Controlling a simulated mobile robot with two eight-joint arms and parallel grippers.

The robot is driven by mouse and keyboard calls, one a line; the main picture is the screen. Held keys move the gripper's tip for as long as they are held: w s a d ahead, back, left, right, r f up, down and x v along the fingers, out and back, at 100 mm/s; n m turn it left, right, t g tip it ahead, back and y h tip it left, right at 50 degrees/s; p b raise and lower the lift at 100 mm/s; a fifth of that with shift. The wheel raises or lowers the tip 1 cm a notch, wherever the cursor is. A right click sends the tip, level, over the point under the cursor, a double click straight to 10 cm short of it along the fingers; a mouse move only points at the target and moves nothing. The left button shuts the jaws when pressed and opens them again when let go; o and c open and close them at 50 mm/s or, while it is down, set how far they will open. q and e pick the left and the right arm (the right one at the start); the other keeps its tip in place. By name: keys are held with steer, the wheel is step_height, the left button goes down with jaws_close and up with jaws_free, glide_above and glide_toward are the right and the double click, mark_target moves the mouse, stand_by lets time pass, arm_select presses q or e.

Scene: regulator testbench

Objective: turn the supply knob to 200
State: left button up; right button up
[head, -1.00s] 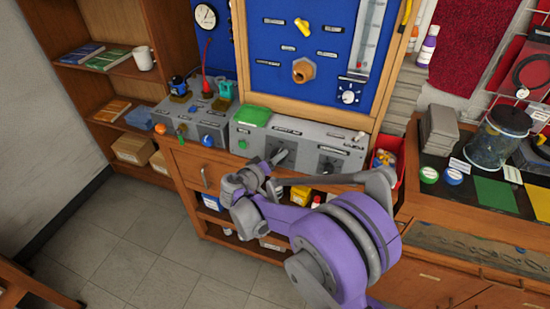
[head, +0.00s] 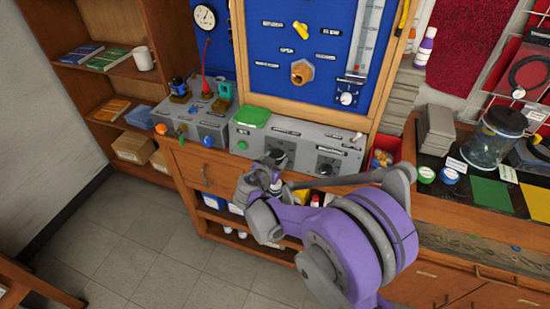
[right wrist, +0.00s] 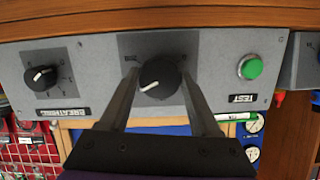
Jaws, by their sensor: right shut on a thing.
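The grey test unit (head: 300,143) stands on the bench with two black knobs on its front. My right gripper (right wrist: 160,78) is shut on the black supply knob (right wrist: 158,80), one finger on each side of it. In the right wrist view the panel is upside down, and the knob's white mark points to the lower left. The scale marks around this knob are too small to read. In the head view my right gripper (head: 274,168) is at the unit's front and partly hides the knob. My left gripper is not in view.
The other black knob (right wrist: 40,78) is on the same panel, above the label BREATHING. A green TEST button (right wrist: 250,67) is on the knob's other side. A red bin (head: 383,160) stands right of the unit, and a second grey box (head: 195,122) left.

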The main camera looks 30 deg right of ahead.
steer(key=m+t+p, duration=0.1)
steer(key=m, duration=0.3)
steer(key=shift+m+y, duration=0.4)
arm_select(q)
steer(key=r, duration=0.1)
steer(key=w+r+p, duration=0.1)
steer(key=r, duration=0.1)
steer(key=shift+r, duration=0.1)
arm_select(e)
steer(key=m+t, duration=0.1)
steer(key=m, duration=0.3)
steer(key=shift+s+m, duration=0.1)
steer(key=shift+m, duration=0.3)
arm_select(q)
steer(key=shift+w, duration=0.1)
arm_select(e)
steer(key=shift+f+t, duration=0.1)
steer(key=shift+t, duration=0.2)
steer(key=o, duration=1.4)
steer(key=v, duration=1.1)
steer(key=shift+d, duration=0.1)
